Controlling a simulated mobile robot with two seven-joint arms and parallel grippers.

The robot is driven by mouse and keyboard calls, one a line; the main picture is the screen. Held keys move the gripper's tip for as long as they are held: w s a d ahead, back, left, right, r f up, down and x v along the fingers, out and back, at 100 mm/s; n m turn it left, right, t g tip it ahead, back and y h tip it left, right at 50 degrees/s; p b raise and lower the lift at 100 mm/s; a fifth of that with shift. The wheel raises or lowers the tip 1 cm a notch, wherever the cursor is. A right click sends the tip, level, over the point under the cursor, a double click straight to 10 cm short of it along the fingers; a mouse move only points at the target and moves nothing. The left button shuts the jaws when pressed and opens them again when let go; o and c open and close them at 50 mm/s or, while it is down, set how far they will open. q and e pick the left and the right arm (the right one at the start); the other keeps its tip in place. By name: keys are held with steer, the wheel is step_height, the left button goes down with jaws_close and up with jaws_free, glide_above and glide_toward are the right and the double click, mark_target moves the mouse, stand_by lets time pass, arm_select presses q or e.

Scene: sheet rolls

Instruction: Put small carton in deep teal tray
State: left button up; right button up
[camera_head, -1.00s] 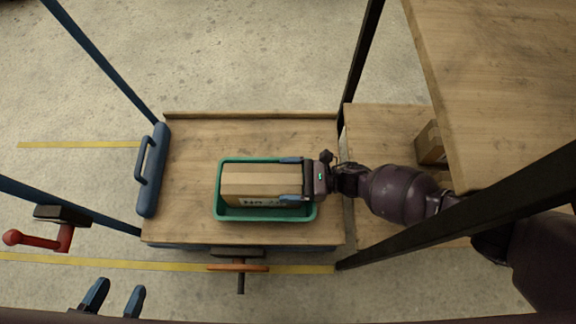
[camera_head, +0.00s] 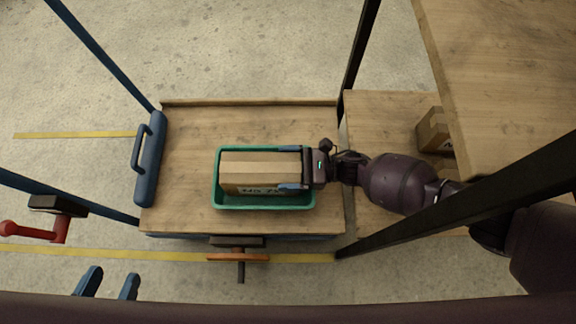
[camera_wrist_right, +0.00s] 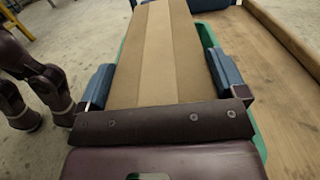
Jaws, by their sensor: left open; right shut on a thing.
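The small carton (camera_head: 255,172) is a brown box with a paler tape strip and dark print on its side. It lies within the outline of the teal tray (camera_head: 265,203), which rests on a wooden cart top; whether it touches the tray floor I cannot tell. My right gripper (camera_head: 292,168) is shut on the carton's right end, one finger on each long side. In the right wrist view the carton (camera_wrist_right: 160,50) runs away between the fingers, with the teal tray (camera_wrist_right: 262,150) rim below. My left gripper (camera_head: 108,284) is open and empty at the bottom left, over the floor.
The wooden cart top (camera_head: 185,130) has free room around the tray. A blue handle (camera_head: 150,160) stands at its left edge. Another brown box (camera_head: 433,130) sits on a wooden surface at right. Dark and blue posts frame the area; a red-handled part (camera_head: 40,232) is at left.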

steer(key=shift+s+d+f, duration=0.1)
steer(key=shift+s+f, duration=0.15)
steer(key=shift+f, duration=0.25)
steer(key=o, duration=1.5)
steer(key=shift+d+f, duration=0.1)
steer(key=shift+f, duration=0.05)
arm_select(q)
steer(key=shift+s+f, duration=0.1)
steer(key=shift+s, duration=0.05)
arm_select(e)
steer(key=shift+o, duration=0.3)
steer(key=shift+s+f, duration=0.1)
steer(key=shift+s, duration=0.05)
steer(key=shift+r+p, duration=0.4)
steer(key=shift+d+r, duration=0.1)
steer(key=shift+r, duration=0.1)
steer(key=d, duration=0.3)
steer(key=d+p, duration=0.1)
steer(key=d, duration=0.1)
steer(key=shift+w+d, duration=0.25)
steer(key=shift+d, duration=0.1)
arm_select(q)
steer(key=shift+d+f+g, duration=0.2)
steer(key=shift+g, duration=0.3)
arm_select(e)
steer(key=shift+d+r, duration=0.25)
steer(key=shift+d, duration=0.45)
